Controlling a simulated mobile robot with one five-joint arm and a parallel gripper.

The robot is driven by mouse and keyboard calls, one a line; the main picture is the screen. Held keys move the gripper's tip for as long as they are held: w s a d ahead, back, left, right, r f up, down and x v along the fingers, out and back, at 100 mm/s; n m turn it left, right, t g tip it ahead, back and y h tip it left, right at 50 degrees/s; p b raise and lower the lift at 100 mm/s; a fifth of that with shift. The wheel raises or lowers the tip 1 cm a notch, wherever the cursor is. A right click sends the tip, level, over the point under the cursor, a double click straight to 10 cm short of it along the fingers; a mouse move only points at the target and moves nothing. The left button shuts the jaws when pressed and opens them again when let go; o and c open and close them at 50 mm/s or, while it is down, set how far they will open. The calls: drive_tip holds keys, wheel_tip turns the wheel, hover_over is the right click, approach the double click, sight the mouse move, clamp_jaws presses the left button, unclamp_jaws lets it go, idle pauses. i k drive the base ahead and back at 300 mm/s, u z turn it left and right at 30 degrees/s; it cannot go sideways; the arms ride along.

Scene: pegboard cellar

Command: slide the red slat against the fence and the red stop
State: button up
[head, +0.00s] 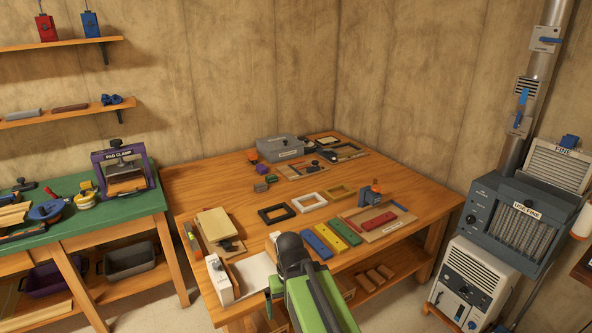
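The red slat (377,223) lies in a shallow wooden jig (398,227) at the right front of the workbench. Raised wooden strips edge this jig; I cannot tell for sure which is the fence. A grey-blue block with a small orange-red part (376,187) stands at the jig's back edge; I cannot tell if this is the red stop. Whether the slat touches any edge is too small to tell. My green arm (312,298) rises from the bottom, with its dark joint over the bench's front edge. My gripper's fingers cannot be made out.
Green (345,231), yellow (331,238) and blue (316,244) slats lie left of the jig. A grey machine (281,149) stands at the back.

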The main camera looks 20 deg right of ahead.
sight(368, 226)
drive_tip(key=u, duration=0.05)
drive_tip(key=k, duration=1.7)
drive_tip(key=z, duration=1.15)
drive_tip(key=i, duration=3.1)
drive_tip(key=z, duration=5.95)
drive_tip(key=i, duration=0.1)
drive_tip(key=z, duration=3.35)
